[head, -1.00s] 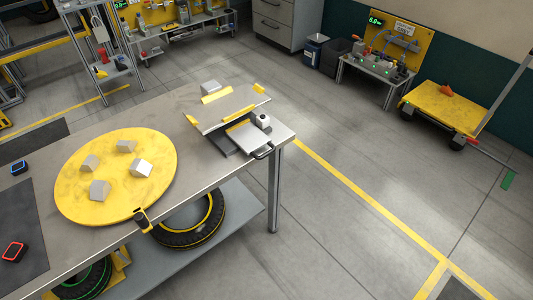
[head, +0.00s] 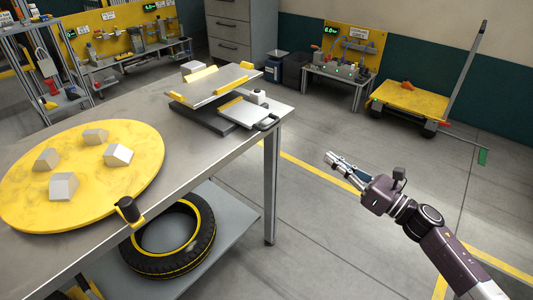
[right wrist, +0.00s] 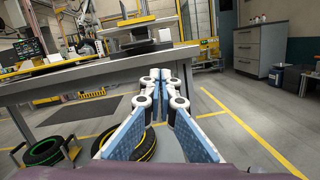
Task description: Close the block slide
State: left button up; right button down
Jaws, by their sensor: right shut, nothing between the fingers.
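The block slide (head: 243,113) is a light grey flat plate with a handle (head: 268,123) at its outer end. It sticks out from the dark base of a fixture near the table's right corner. Above that base is a tilted grey plate (head: 212,85) with yellow edge pieces. A small white block-like part (head: 258,97) stands beside the slide. My right gripper (head: 331,158) is shut and empty, over the floor to the right of the table and apart from the handle. Its closed fingers (right wrist: 162,76) point toward the table in the right wrist view. My left gripper is not in view.
A yellow round plate (head: 130,185) with several grey blocks lies on the table's left part. A tyre (head: 195,250) rests on the shelf below. The table edge (right wrist: 80,70) crosses the right wrist view. The floor right of the table is clear up to a yellow cart (head: 410,97).

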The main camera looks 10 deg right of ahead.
notch_tip(320, 180, up, 2)
jog(key=s+a+n+y, duration=0.1)
jog(key=a+n+y, duration=0.1)
jog(key=a+n, duration=0.15)
send_near(261, 121)
jog(key=w+r, duration=0.1)
jog(key=r, duration=0.1)
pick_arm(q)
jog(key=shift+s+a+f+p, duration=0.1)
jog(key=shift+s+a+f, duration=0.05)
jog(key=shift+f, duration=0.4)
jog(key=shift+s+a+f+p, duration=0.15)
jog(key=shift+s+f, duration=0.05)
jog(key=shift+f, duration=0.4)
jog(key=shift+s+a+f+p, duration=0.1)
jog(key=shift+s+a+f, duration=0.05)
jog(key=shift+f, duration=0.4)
pick_arm(e)
jog(key=shift+w+a+f+g, duration=0.2)
jog(key=shift+w+a+g, duration=0.2)
jog(key=shift+w+a, duration=0.25)
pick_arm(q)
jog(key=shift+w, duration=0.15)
pick_arm(e)
jog(key=shift+w+d, duration=0.1)
jog(key=shift+d, duration=0.05)
